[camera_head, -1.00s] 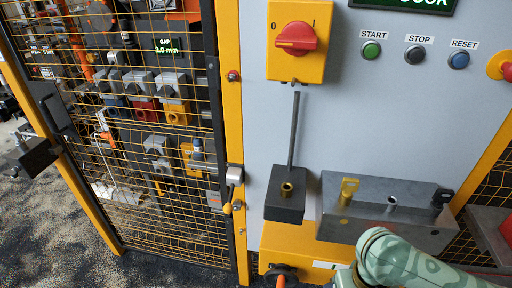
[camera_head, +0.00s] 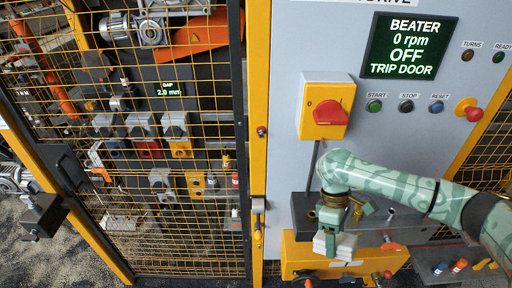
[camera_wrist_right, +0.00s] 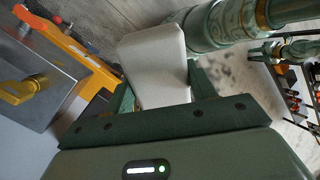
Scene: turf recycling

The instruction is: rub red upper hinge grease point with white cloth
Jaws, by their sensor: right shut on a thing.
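My right gripper (camera_head: 340,212) is shut on a white cloth (camera_head: 335,244), a folded pad hanging below its jaws. The cloth also shows in the right wrist view (camera_wrist_right: 155,58), between the dark green fingers. A small red point (camera_head: 262,131) sits on the yellow post beside the mesh door, above the latch; it looks like the red upper hinge grease point. The gripper and cloth are apart from it, lower and to the right. My left gripper is not in view.
A yellow mesh door (camera_head: 170,215) fills the left. A grey cabinet panel (camera_head: 300,40) carries a red rotary switch (camera_head: 331,112), buttons and a display reading OFF, TRIP DOOR. A dark metal block (camera_head: 302,210) and yellow ledge (camera_head: 300,256) stand out behind my gripper.

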